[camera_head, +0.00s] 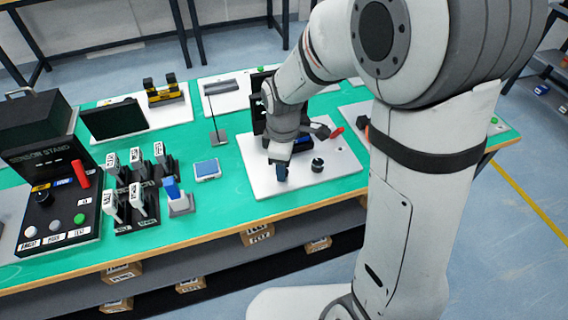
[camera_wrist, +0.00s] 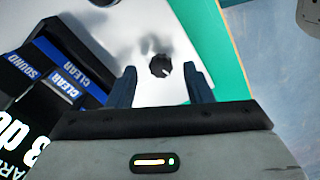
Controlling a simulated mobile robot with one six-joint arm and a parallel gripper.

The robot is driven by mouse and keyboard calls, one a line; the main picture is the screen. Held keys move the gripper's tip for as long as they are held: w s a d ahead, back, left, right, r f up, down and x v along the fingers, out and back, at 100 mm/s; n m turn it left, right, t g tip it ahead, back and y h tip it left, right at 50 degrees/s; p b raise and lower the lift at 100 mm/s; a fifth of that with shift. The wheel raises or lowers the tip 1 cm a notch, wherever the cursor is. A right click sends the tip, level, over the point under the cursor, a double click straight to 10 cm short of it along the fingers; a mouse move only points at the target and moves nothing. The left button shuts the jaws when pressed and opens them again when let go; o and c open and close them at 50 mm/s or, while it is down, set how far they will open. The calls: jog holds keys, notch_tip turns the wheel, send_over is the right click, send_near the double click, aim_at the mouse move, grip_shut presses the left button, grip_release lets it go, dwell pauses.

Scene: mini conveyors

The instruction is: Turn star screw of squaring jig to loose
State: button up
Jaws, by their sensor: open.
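My gripper (camera_head: 281,174) points down over a white plate (camera_head: 335,178) on the green bench. Its two dark blue fingers show apart and empty in the wrist view (camera_wrist: 160,88). A small round black knob with a white mark stands on the plate, just right of my gripper in the head view (camera_head: 318,164). In the wrist view the knob (camera_wrist: 160,66) appears in line with the gap, a little beyond the fingertips. Neither finger visibly touches it. I cannot tell for certain that this knob is the star screw of the squaring jig. My arm hides part of the plate.
Black panels with blue CLEAR labels (camera_wrist: 62,84) stand left of the fingers in the wrist view. A red-handled part (camera_head: 337,132) lies behind the knob. A blue-topped box (camera_head: 207,170) and several labelled black holders stand left of the plate. The plate's front right is bare.

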notch_tip(320, 180, up, 7)
dwell(0.3)
dwell(0.5)
jog(key=s+d+r+m+t+p, duration=0.2)
jog(key=s+d+r+m, duration=0.6)
jog(key=s+d+m, duration=0.5)
jog(key=shift+s+r+m+t+p, duration=0.15)
jog(key=shift+r+m+t+p, duration=0.15)
jog(key=shift+m+p, duration=0.7)
